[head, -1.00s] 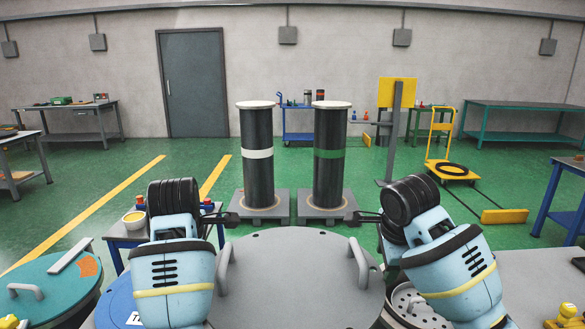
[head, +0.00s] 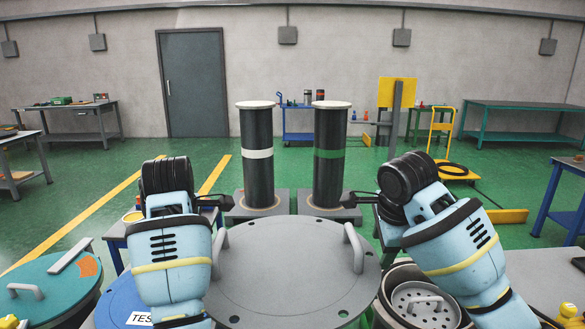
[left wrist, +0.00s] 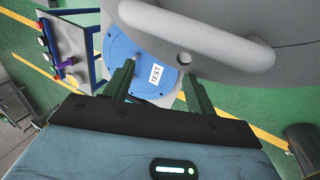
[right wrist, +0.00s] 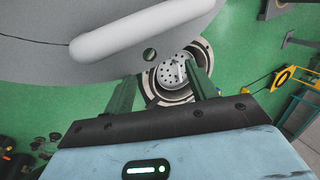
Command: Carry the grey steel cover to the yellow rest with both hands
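The grey steel cover (head: 290,270) is a large round plate at the lower middle of the head view. It has an upright handle on its left (head: 219,252) and right (head: 354,247) sides. My left gripper (left wrist: 159,68) has its fingers spread. The cover's rim and left handle (left wrist: 200,45) lie just beyond the fingertips. My right gripper (right wrist: 160,69) is spread the same way by the right handle (right wrist: 140,32). It shows in the head view (head: 348,200). Neither handle shows between the fingers; contact is unclear. I cannot make out the yellow rest or the cover's support.
A blue drum lid marked TEST (head: 115,305) and a teal lid (head: 50,282) are at the left. An open drum with a perforated insert (head: 422,300) is at the right. Two tall flanged cylinders (head: 258,160) (head: 330,160) stand beyond the cover. A yellow cart (head: 440,130) stands farther back.

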